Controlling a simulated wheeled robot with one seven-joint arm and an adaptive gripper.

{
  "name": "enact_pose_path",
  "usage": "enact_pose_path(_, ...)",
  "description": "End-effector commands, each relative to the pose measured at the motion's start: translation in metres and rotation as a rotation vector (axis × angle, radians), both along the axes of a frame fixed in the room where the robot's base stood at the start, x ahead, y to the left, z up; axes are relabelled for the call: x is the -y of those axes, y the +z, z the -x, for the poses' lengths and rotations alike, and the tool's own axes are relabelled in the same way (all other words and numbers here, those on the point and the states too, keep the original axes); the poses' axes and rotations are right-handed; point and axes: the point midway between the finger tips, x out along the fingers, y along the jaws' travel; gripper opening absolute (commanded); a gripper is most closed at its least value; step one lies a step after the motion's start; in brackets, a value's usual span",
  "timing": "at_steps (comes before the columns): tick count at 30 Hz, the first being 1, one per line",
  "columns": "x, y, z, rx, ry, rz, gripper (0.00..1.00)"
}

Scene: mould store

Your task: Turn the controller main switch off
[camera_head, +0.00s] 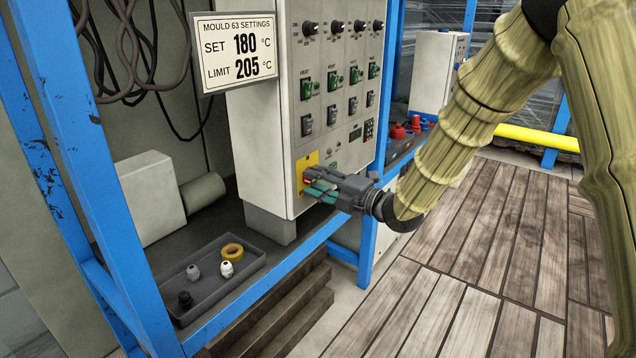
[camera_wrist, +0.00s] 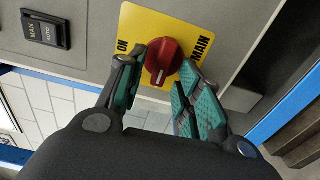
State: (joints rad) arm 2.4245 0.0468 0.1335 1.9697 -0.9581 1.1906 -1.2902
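The main switch is a red rotary knob (camera_wrist: 163,62) on a yellow plate (camera_wrist: 130,20) marked ON and MAIN. The plate also shows low on the grey controller cabinet's front (camera_head: 306,160) in the head view. My gripper (camera_wrist: 164,72) is at the knob, one teal-padded finger on each side of it. The fingers are spread apart; I cannot tell whether the pads touch the knob. The knob's ridge runs roughly up and down in the wrist view. In the head view my gripper (camera_head: 312,183) hides part of the plate and knob.
Green switches (camera_head: 307,87) and black knobs (camera_head: 310,28) are above. A settings sign (camera_head: 238,52) hangs at the cabinet's left. A grey tray (camera_head: 215,285) holds small parts. Blue posts (camera_head: 85,150) frame the rack.

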Motion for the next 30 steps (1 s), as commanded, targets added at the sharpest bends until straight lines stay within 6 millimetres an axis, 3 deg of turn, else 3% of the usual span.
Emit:
enact_pose_path(7,0.01,0.001,0.007,0.001,0.0,-0.001,0.35)
enact_pose_path(21,0.075,0.0,0.054,-0.001,-0.002,-0.001,0.35)
enact_pose_path(30,0.096,0.0,0.069,-0.001,-0.001,-0.001,0.35)
